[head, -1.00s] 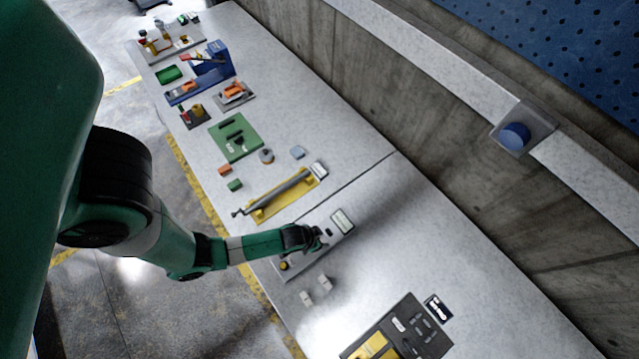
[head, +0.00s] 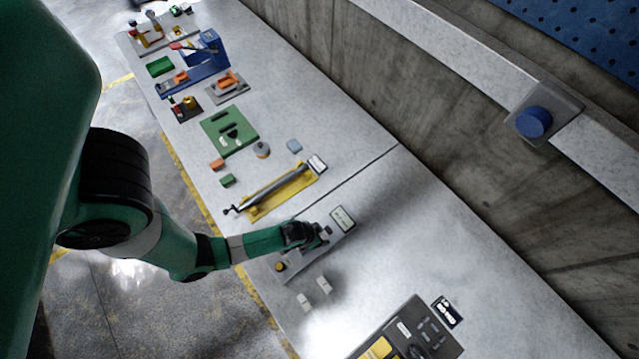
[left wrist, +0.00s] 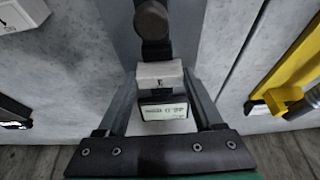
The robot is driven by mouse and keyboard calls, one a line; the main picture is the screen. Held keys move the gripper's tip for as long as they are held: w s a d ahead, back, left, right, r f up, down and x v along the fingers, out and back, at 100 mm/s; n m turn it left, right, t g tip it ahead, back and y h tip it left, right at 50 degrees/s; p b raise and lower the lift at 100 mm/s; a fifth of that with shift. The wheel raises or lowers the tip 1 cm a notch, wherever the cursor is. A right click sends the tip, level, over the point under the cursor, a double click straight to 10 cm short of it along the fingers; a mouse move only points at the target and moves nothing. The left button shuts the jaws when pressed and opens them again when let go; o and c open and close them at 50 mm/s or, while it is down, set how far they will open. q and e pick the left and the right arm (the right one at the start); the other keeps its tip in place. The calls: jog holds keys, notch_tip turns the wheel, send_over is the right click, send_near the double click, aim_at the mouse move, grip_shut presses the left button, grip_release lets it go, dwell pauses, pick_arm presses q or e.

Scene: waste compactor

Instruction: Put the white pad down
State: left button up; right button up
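A white pad (left wrist: 160,74) with a small dark mark shows between the two fingers of my left gripper (left wrist: 160,88) in the left wrist view. The fingertips press on its sides. In the head view my left gripper (head: 322,234) is low over a grey fixture (head: 305,258), near its small framed label (head: 342,219). The label also shows in the left wrist view (left wrist: 163,111), below the pad. A dark round-ended part (left wrist: 151,20) of the fixture lies just beyond the pad. I cannot tell whether the pad touches the fixture. My right gripper is not in view.
Two small white blocks (head: 323,284) lie on the bench beside the fixture. A yellow-based clamp (head: 275,192) is on the other side. A dark panel (head: 405,330) lies at the bottom right. The bench toward the wall is clear.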

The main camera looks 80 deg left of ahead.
pick_arm(q)
jog(key=o, duration=0.4)
jog(key=shift+r+p, duration=0.3)
jog(key=shift+r, duration=0.05)
jog(key=p+v, duration=0.7)
jog(key=v, duration=0.4)
jog(key=shift+s+r+p, duration=0.15)
jog(key=shift+r+p, duration=0.15)
jog(key=shift+p, duration=0.1)
